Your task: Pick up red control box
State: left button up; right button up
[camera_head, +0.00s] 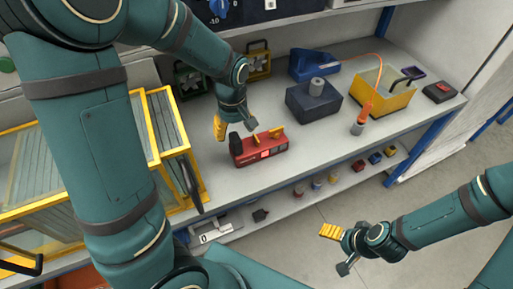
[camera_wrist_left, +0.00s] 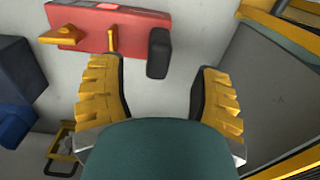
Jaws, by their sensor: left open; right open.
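The red control box (camera_head: 262,153) lies on the grey shelf top in the head view, with a black knob-like part at its left end and yellow parts on top. It also shows along the top of the left wrist view (camera_wrist_left: 88,30). My left gripper (camera_head: 219,128) is just behind and left of the box, apart from it as far as I can tell. In the left wrist view its yellow fingers (camera_wrist_left: 157,68) are spread, with the black end part beyond them and nothing held. My right gripper (camera_head: 337,236) is open and empty over the floor at lower right.
A dark blue block (camera_head: 313,101) and a yellow bin (camera_head: 383,97) stand right of the box. A blue tool (camera_head: 313,64) lies behind. A yellow-framed glass case (camera_head: 170,134) stands left. Small items sit on a lower shelf (camera_head: 345,178). The shelf top in front of the block is clear.

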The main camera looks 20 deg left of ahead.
aim_at(235, 136)
pick_arm(q)
jog(key=shift+w+a+f+b, duration=0.15)
jog(key=shift+f+b, duration=0.15)
jog(key=shift+f, duration=0.7)
jog(key=shift+w+a+f+b, duration=0.1)
jog(key=shift+f+b, duration=0.2)
jog(key=shift+f, duration=0.7)
jog(key=shift+w+a+f+b, duration=0.15)
jog(key=shift+f+b, duration=0.15)
jog(key=shift+f, duration=0.7)
jog(key=shift+s+r, duration=0.1)
grip_shut()
